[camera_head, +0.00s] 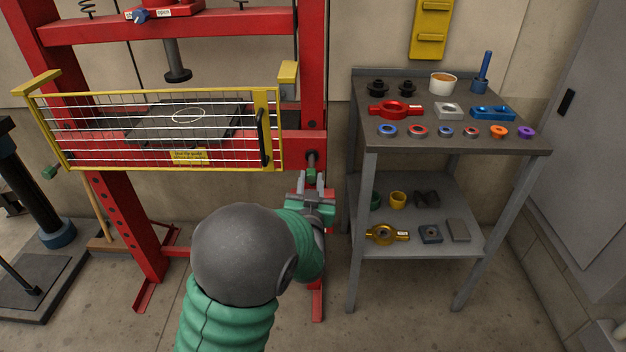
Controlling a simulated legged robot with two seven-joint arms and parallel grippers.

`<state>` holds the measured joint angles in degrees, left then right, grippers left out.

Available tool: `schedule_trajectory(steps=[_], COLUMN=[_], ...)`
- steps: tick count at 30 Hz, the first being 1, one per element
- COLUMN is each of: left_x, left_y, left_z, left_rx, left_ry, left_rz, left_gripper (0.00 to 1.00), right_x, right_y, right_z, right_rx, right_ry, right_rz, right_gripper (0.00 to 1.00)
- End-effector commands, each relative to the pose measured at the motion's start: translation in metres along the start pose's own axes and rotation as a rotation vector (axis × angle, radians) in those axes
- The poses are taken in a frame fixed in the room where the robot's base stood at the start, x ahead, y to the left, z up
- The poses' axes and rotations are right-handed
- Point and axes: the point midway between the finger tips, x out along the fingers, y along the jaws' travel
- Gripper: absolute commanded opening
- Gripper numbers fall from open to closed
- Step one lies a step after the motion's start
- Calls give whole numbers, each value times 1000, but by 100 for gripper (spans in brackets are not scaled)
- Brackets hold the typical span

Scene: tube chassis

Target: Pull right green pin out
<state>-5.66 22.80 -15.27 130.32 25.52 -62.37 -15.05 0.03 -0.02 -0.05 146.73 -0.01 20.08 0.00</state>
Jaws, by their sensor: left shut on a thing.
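The right green pin (311,172) sits at the right post of the red press frame (312,80), just below the crossbeam's right end. My left gripper (312,181) reaches up from below with its two fingers shut on the pin's green end. The gripper body and the red post hide part of the pin, so I cannot tell how deep it sits. My right gripper is not in view.
A yellow wire guard (265,130) closes the press front just left of my gripper. A grey two-shelf table (420,144) with rings, tools and a cup stands to the right. Floor between the press and the table is narrow.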

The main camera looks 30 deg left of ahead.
Motion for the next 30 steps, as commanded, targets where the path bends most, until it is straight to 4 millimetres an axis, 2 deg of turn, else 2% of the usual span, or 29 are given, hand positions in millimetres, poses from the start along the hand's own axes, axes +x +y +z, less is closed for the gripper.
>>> schedule_trajectory(steps=[1, 6, 7, 12, 20, 23, 26, 30], left_x=[-2, -2, -2, -2, -2, -8, -24, -63], left_y=[7, 7, 7, 7, 6, 6, 6, 7], left_z=[2, 2, 2, 0, -1, -2, -4, -5], left_rx=[2, 0, 1, 1, 0, 0, 1, 2], left_ry=[-4, -3, -3, 0, 2, 2, 0, 0], left_rz=[17, 19, 19, 16, 13, 14, 15, 19], left_gripper=[0, 0, 30, 51, 51, 51, 51, 51], right_x=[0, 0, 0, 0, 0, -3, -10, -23], right_y=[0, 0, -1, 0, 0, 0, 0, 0], right_z=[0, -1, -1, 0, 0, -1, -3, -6], right_rx=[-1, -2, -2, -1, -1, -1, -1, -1], right_ry=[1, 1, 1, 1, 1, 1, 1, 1], right_rz=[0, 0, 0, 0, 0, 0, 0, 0], right_gripper=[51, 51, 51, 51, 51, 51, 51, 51])
